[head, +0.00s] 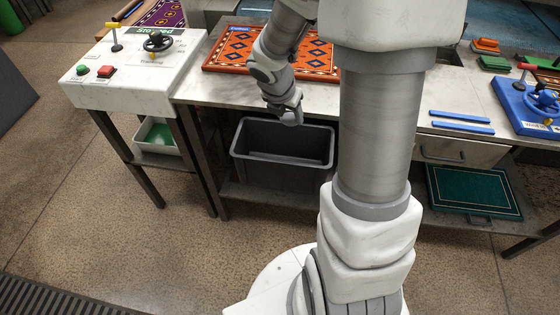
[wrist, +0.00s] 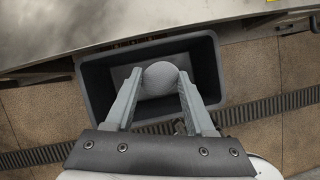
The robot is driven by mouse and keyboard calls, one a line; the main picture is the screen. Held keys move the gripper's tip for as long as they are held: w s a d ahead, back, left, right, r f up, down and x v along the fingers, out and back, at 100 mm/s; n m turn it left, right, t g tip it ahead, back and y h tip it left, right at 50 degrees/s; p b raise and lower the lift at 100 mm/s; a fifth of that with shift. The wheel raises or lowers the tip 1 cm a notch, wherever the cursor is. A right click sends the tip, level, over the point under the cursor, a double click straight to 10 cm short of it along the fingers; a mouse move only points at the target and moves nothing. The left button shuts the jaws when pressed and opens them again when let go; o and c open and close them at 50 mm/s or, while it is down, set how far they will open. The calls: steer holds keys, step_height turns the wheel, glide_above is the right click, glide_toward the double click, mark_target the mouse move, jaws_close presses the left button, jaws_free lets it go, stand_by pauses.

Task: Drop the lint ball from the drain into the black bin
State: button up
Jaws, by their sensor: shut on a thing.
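My gripper (wrist: 158,84) is shut on a round grey lint ball (wrist: 160,74), which sits between its two fingertips in the wrist view. Behind the ball in that view is the open black bin (wrist: 95,92), with its rim around the ball and fingertips. In the head view the black bin (head: 280,172) stands under the counter, open side up. The ball is hidden in the head view. The drain grate (head: 35,292) lies in the floor at the lower left.
The counter edge (head: 215,95) runs just behind the bin. A white control panel (head: 130,90) stands left, with a green and white tray (head: 157,137) below it. An orange patterned rug (head: 225,58) lies on the counter. The floor before the bin is mostly clear.

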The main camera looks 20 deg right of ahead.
steer(key=shift+s+f+n, duration=0.1)
steer(key=shift+f+n, duration=0.05)
steer(key=shift+n, duration=0.45)
step_height(320, 180, down, 6)
steer(key=b, duration=0.6)
steer(key=shift+b, duration=0.3)
steer(key=o, duration=1.4)
steer(key=p+v, duration=0.2)
steer(key=v, duration=0.4)
steer(key=p+v, duration=0.3)
steer(key=v, duration=0.2)
steer(key=p+v, duration=0.3)
steer(key=v, duration=0.3)
steer(key=shift+s+d+r, duration=0.25)
steer(key=shift+s+r, duration=0.05)
steer(key=shift+s, duration=0.05)
